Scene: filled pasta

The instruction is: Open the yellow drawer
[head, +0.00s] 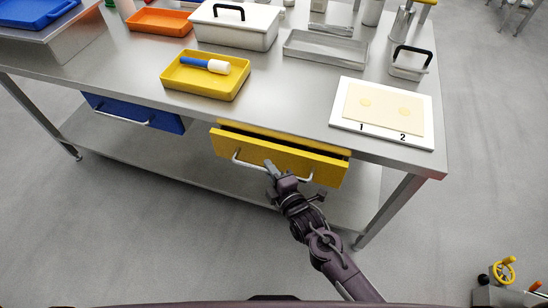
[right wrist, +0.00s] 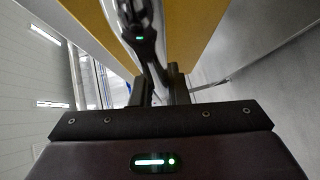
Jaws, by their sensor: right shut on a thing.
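The yellow drawer (head: 290,163) hangs under the front of the metal table and stands partly open, with a dark gap showing above its front. A pale metal bar handle (head: 243,162) runs across its face. My right gripper (head: 270,168) is at the middle of this handle and shut on it. In the right wrist view the shiny handle (right wrist: 142,40) passes between the two dark fingers (right wrist: 160,88), with the yellow drawer front (right wrist: 190,25) behind it. My left gripper is not in view.
A closed blue drawer (head: 135,113) is under the table to the left. On the metal table (head: 290,100) are a yellow tray (head: 205,88) with a blue-and-white tool, a white numbered board (head: 340,122), a lidded box (head: 235,35) and an empty metal tray (head: 325,50). The floor in front is clear.

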